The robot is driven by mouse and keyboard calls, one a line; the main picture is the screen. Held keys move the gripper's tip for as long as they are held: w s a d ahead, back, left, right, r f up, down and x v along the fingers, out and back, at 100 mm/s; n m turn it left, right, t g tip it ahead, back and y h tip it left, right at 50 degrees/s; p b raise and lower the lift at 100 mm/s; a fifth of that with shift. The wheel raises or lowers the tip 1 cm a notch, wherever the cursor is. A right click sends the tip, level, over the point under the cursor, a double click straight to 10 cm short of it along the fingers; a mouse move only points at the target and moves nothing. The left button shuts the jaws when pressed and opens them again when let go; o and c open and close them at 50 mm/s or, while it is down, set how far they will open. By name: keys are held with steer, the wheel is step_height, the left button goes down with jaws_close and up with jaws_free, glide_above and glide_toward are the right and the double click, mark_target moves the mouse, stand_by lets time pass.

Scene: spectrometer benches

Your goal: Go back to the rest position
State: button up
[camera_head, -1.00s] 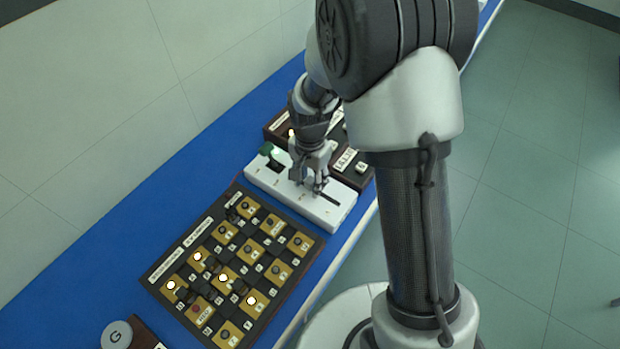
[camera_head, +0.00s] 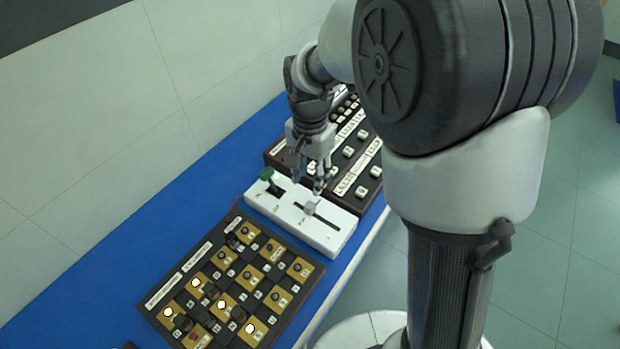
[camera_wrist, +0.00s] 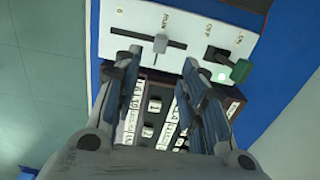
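My gripper (camera_head: 308,184) is above the back edge of a white box (camera_head: 335,237) on the blue bench. In the wrist view my gripper (camera_wrist: 160,65) has its fingers apart with nothing held between them. The box carries a slot with a grey slider knob (camera_head: 310,207), which also shows in the wrist view (camera_wrist: 160,43). A green-tipped lever (camera_head: 266,174) stands at the box's left end; its tip shows at the right in the wrist view (camera_wrist: 240,70). The fingers look clear of the knob. My arm spans the right of the head view.
A dark panel with yellow tiles, knobs and several lit lamps (camera_head: 270,240) lies in front of the box. Another dark panel with white keys (camera_head: 372,172) lies behind it. The wall (camera_head: 100,100) runs along the bench's left; open floor (camera_head: 560,230) is at right.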

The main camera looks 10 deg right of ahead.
stand_by(0.4)
steer(key=s+d+r+n+t, duration=0.2)
steer(key=s+r, duration=0.4)
steer(key=s, duration=0.5)
steer(key=s+d+r+n+t, duration=0.2)
steer(key=s+d+r+n, duration=0.2)
steer(key=s+r+n, duration=0.3)
steer(key=s, duration=0.4)
steer(key=shift+t, duration=0.3)
